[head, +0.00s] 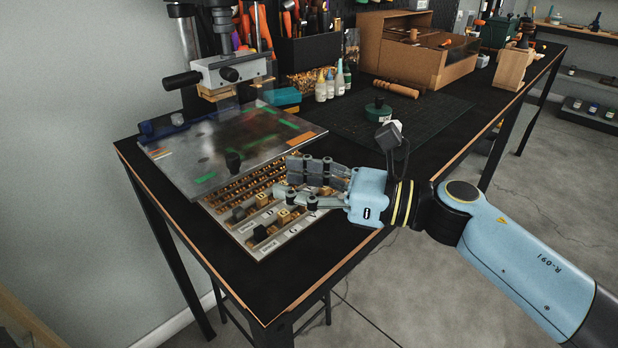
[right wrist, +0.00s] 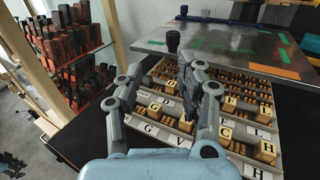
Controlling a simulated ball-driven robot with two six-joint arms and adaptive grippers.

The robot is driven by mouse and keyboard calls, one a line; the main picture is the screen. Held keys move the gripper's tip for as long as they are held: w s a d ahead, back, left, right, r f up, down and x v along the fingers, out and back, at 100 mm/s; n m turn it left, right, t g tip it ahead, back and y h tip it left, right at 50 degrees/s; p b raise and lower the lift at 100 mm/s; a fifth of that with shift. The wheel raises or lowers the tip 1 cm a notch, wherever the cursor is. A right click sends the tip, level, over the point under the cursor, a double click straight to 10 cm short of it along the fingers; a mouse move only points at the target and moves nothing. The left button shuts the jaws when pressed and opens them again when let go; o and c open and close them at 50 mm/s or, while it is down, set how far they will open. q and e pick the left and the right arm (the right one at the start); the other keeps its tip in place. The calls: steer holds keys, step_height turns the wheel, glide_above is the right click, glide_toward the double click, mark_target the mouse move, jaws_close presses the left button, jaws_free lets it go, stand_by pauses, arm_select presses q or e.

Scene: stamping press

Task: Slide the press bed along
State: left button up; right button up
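The press bed (head: 225,140) is a flat grey metal plate with green and orange strips of tape, lying under the press head (head: 230,72). A dark knob (head: 233,162) stands up near its front edge; it also shows in the right wrist view (right wrist: 173,41). The tray of letter stamps (head: 262,205) sticks out in front of and below the plate. My right gripper (head: 287,180) is open and empty above the tray, to the right of the knob and apart from it. In the right wrist view, the knob shows beyond the fingertips. My left gripper is not in view.
Several small bottles (head: 330,84) and a tool holder (head: 308,52) stand behind the plate. A dark cutting mat (head: 435,120) with a green round object (head: 378,110) lies to the right. The bench's front corner (head: 262,285) is bare.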

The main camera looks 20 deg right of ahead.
steer(key=x, duration=0.6)
jaws_close()
steer(key=c, duration=0.7)
jaws_free()
steer(key=shift+c, duration=0.2)
steer(key=o, duration=0.5)
steer(key=shift+c, duration=0.2)
